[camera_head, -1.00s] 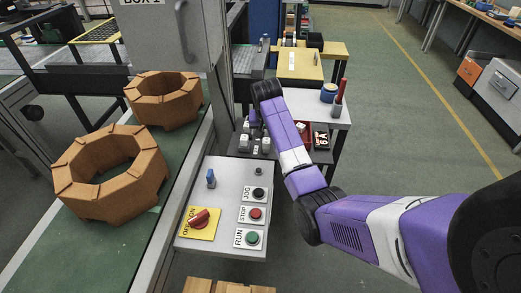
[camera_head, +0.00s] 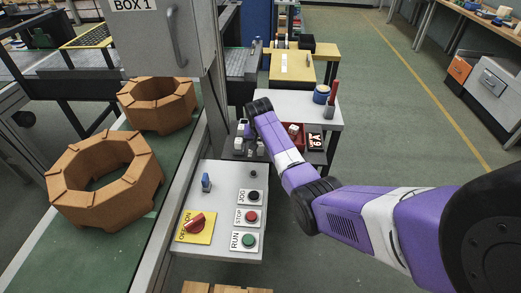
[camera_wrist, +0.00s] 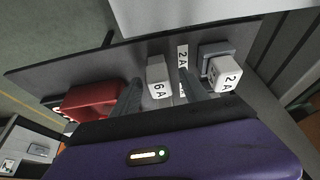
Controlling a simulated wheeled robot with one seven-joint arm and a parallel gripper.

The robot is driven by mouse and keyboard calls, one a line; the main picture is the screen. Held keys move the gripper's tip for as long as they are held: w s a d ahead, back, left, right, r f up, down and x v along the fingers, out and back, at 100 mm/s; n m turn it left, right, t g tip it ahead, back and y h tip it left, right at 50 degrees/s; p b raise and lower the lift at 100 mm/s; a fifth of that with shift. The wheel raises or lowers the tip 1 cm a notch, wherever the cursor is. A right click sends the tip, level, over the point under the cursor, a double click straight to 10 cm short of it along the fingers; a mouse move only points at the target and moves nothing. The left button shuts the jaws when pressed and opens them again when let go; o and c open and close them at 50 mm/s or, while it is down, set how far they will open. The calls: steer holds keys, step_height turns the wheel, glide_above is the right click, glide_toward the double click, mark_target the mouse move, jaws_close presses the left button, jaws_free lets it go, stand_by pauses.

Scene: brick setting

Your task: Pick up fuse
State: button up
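A white fuse marked 6 A (camera_wrist: 158,76) stands on a dark shelf in the wrist view, in the gap between my fingers. A second white fuse marked 2 A (camera_wrist: 225,73) sits at a grey holder (camera_wrist: 211,50) to its right, outside the right finger. My gripper (camera_wrist: 164,92) is open, one finger on each side of the 6 A fuse. I cannot tell whether the fingers touch it. In the head view, small white fuses (camera_head: 239,143) show just below my wrist, and my arm partly hides that area.
A grey table (camera_head: 305,108) with a blue-and-white roll (camera_head: 321,94) stands beyond. The control panel (camera_head: 225,180) with buttons is nearer, beside the conveyor (camera_head: 150,220).

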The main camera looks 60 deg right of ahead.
jaws_close()
steer(key=shift+r, duration=0.1)
